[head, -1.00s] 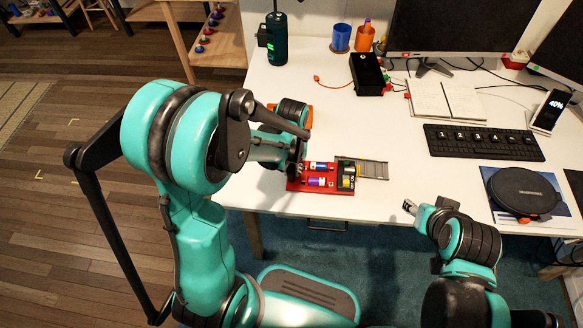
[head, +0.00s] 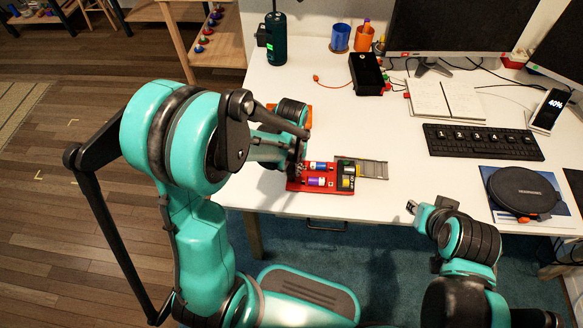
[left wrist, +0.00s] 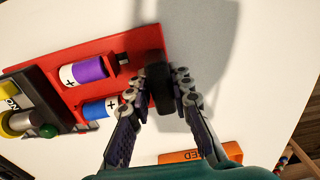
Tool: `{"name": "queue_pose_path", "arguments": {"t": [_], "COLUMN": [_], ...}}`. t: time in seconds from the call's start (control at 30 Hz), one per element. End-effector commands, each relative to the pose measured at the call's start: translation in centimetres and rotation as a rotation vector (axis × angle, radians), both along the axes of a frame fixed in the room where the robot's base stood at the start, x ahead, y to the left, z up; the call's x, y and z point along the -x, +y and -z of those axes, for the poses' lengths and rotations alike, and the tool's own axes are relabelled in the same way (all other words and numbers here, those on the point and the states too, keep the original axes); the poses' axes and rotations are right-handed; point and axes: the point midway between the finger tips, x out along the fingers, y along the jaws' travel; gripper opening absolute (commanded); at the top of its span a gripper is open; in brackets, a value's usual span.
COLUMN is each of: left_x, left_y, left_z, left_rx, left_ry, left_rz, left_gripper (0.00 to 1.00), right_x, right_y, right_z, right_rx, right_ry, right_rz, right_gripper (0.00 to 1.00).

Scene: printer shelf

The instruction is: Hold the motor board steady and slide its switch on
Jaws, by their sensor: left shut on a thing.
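The red motor board (head: 320,189) lies flat near the front edge of the white table. It carries batteries with blue and purple wraps; they show closer in the left wrist view, beside the bare red board (left wrist: 142,42). My left gripper (head: 298,170) reaches down at the board's left end. In the left wrist view its fingers (left wrist: 161,92) are shut on a black block at the board's edge. I cannot pick out the switch for sure. My right gripper (head: 411,207) is off the table's front edge, right of the board, too small to tell its opening.
A grey slatted piece (head: 374,169) adjoins the board's right side. A keyboard (head: 484,142), a headphone case (head: 524,191) and an open notebook (head: 446,99) lie to the right. A black box (head: 368,74) is behind.

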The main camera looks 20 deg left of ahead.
Motion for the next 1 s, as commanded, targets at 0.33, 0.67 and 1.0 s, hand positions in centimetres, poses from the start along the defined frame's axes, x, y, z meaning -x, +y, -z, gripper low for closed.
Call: {"name": "queue_pose_path", "arguments": {"t": [0.33,0.67,1.0], "left_x": [0.1,0.1,0.1], "left_y": [0.1,0.1,0.1], "left_z": [0.1,0.1,0.1], "left_rx": [-0.003,-0.003,-0.004], "left_ry": [0.002,0.002,0.002], "left_rz": [0.001,0.000,0.000], "left_gripper": [0.00,0.00,0.00], "right_x": [-2.6,-5.7,-6.6], "right_y": [4.3,11.8,16.7], "right_z": [-0.4,1.3,3.7], "right_rx": [-0.015,0.017,0.068], "right_ry": [0.174,0.441,0.602], "right_rz": [-0.079,-0.177,-0.225], "right_gripper": [0.00,0.00,0.00]}}
